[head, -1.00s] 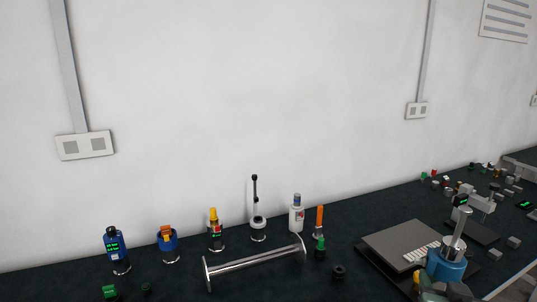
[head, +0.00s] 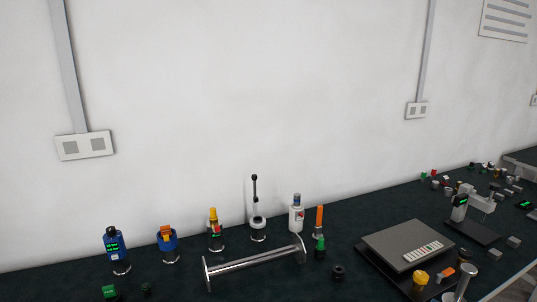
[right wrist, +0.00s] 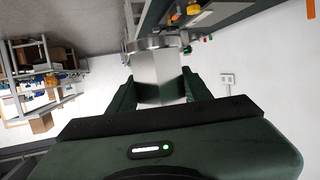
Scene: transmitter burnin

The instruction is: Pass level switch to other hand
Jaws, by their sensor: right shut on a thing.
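My right gripper (right wrist: 160,84) is shut on a grey-metal part, which I take to be the level switch (right wrist: 158,68). In the right wrist view its pale grey body sits between the dark green fingers, with a round metal flange beyond the fingertips. In the head view a steel cylinder (head: 464,283), apparently the same part, shows at the bottom right edge; the rest is cut off. My left gripper is not in view, and no hand-to-hand contact shows.
On the dark bench stand several transmitters, including a blue one (head: 116,248) and a white one (head: 296,216). A steel flanged pipe (head: 254,262) lies before them. A grey plate scale (head: 400,240), a yellow-capped device (head: 420,278) and an orange-handled piece (head: 446,275) are at right.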

